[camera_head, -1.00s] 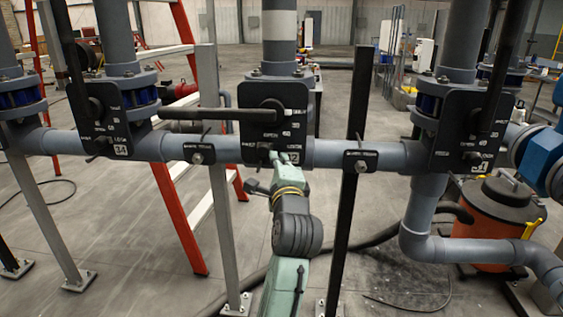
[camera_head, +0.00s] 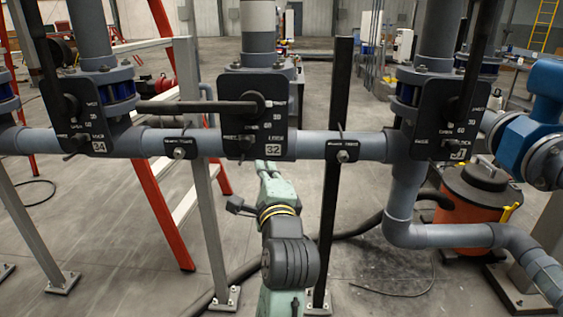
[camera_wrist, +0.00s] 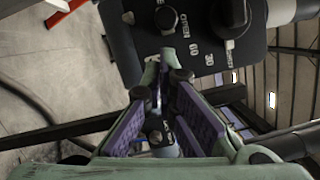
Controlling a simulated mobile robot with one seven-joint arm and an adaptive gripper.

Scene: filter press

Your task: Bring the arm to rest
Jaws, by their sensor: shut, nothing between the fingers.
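My gripper (camera_head: 267,166) shows in the head view at the end of my pale green arm, just below the black valve plate marked 32 (camera_head: 263,128). The "32" label is uncovered. In the wrist view my gripper (camera_wrist: 163,68) points toward a black plate with "OPEN", 60 and 30 on it (camera_wrist: 190,40). Its purple-padded fingers come together at the tips and hold nothing. Whether the tips touch the plate or pipe, I cannot tell.
A grey horizontal pipe (camera_head: 305,146) crosses in front of me. A steel post (camera_head: 208,228) and a black post (camera_head: 330,200) stand either side of my arm. A lever (camera_head: 190,107) sticks out left from plate 32. An orange drum (camera_head: 478,212) stands at right.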

